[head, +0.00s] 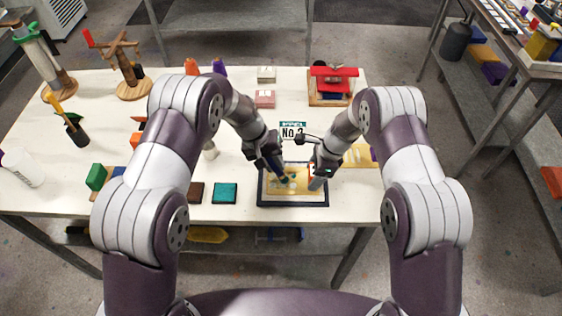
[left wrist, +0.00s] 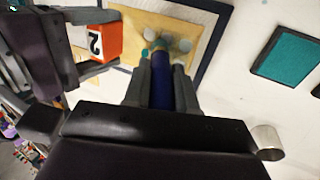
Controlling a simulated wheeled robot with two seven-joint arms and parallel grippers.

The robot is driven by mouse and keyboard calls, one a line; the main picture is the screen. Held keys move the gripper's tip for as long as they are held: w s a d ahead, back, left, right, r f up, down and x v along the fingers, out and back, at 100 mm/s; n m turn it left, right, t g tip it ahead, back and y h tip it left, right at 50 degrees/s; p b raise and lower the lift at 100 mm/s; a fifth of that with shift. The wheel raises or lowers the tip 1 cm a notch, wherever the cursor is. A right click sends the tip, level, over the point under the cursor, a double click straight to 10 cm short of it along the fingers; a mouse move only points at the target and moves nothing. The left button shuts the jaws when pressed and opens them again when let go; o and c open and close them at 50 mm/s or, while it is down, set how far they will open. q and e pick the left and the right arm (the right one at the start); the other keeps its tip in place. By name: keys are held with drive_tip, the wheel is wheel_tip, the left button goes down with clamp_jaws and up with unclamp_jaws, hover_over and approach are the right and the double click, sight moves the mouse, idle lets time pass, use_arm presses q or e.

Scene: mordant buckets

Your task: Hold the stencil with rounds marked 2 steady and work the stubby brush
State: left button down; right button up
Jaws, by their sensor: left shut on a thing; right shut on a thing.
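The yellow stencil (head: 301,187) lies flat on a dark-framed pale board (head: 262,196) at the table's front middle. In the left wrist view the stencil (left wrist: 140,28) shows round spots, some greyish and one teal, and an orange block marked 2 (left wrist: 100,42) at its edge. My left gripper (head: 277,168) is shut on the stubby brush, whose blue handle (left wrist: 161,80) stands between the fingers. The brush's lower end is over the rounds; contact is hard to tell. My right gripper (head: 319,172) is shut at the stencil's right side, its finger against the orange block.
A "No 2" card (head: 292,131) stands behind the board. A teal pad (head: 224,193) and a brown pad (head: 195,192) lie left of it. A red-topped stand (head: 333,80) is at the back right. White table is clear between.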

use_arm(q)
drive_tip(key=w+a, duration=0.1)
drive_tip(key=a, duration=0.4)
drive_tip(key=shift+w+d+f, duration=0.1)
drive_tip(key=shift+d, duration=2.1)
drive_tip(key=shift+w+d+f, duration=0.1)
drive_tip(key=shift+d, duration=2.1)
drive_tip(key=shift+d+r, duration=0.15)
drive_tip(key=shift+d, duration=0.35)
drive_tip(key=shift+w+a+r, duration=0.1)
drive_tip(key=shift+a+r, duration=0.05)
drive_tip(key=shift+a, duration=1.1)
drive_tip(key=a, duration=0.7)
drive_tip(key=shift+a+f, duration=0.2)
drive_tip(key=shift+a, duration=0.05)
wheel_tip(320, 180, up, 6)
